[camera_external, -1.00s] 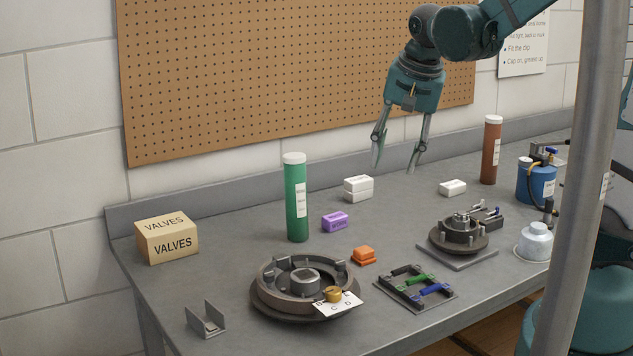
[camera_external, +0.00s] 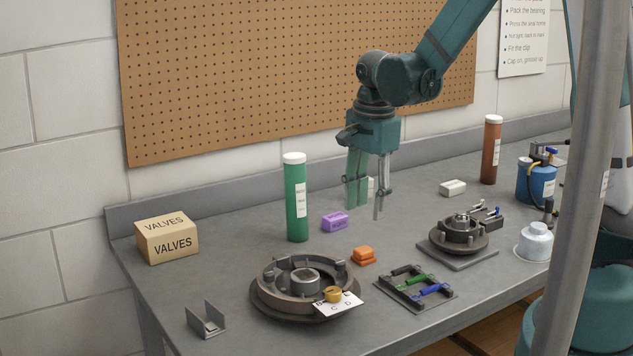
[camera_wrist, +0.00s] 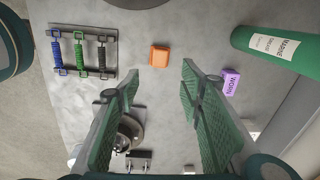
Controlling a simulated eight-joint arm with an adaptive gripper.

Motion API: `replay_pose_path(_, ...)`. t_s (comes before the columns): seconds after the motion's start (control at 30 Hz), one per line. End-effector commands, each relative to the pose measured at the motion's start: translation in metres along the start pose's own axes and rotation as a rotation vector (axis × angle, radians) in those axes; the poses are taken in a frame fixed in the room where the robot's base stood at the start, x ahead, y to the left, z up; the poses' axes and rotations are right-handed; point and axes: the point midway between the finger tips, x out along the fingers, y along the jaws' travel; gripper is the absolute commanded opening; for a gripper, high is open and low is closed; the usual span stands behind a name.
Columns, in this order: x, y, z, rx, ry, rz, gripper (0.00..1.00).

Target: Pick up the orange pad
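The orange pad (camera_external: 364,254) lies on the grey workbench, right of the large round hub and left of the spring tray. It looks like a small stack of two orange blocks. In the wrist view the orange pad (camera_wrist: 159,56) shows beyond my fingertips, roughly midway between them. My gripper (camera_external: 369,208) hangs fingers down above the bench, higher than the pad and behind it. In the wrist view my gripper (camera_wrist: 158,75) has its two green fingers spread apart with nothing between them.
A purple block (camera_external: 335,222) and a green tube (camera_external: 297,200) stand behind and left of the pad. The round hub (camera_external: 262,303) is in front at left, the spring tray (camera_external: 408,303) at right. A grey pole (camera_external: 583,180) crosses the right side.

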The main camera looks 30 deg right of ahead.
Motion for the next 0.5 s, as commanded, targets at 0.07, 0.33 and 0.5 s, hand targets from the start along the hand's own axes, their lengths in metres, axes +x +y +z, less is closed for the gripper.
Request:
replay_pose_path(0.07, 0.010, -0.003, 0.001, 0.037, 0.000, 0.014, 0.38)
replay_pose_path(0.33, 0.029, -0.006, 0.004, 0.113, 0.001, 0.044, 0.38)
replay_pose_path(0.5, 0.030, -0.006, 0.004, 0.120, 0.001, 0.047, 0.38)
